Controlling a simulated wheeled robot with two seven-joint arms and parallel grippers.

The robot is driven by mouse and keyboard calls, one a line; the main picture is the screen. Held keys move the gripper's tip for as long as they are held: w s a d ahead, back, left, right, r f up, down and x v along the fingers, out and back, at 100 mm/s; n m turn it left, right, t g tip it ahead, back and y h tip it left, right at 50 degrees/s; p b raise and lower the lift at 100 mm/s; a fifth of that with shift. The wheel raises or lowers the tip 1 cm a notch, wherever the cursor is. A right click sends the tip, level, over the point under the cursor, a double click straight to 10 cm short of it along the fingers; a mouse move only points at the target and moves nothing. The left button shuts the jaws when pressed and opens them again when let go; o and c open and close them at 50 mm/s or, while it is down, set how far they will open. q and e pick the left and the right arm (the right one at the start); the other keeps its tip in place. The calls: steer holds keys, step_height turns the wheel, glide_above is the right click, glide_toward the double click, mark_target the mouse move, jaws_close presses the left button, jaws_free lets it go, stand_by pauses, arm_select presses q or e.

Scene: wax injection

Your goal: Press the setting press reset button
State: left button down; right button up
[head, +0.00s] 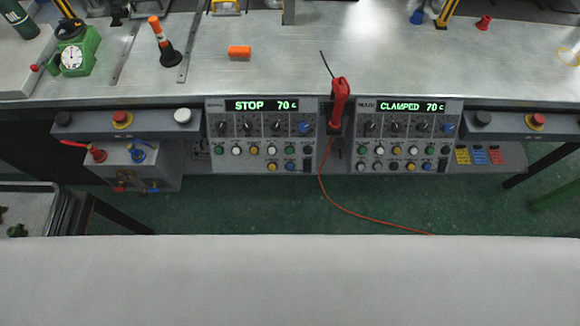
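Two grey control panels hang on the bench front. The left panel (213,119) has a green display (261,105) reading STOP 70 C. The right panel (455,119) has a display (411,106) reading CLAMPED 70 C. The small labels are unreadable, so I cannot tell which button is the reset. Neither of my grippers is in view.
A red-handled tool (340,100) with an orange cord hangs between the panels. Side boxes carry red emergency buttons (122,118) (536,120) and a white button (183,116).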

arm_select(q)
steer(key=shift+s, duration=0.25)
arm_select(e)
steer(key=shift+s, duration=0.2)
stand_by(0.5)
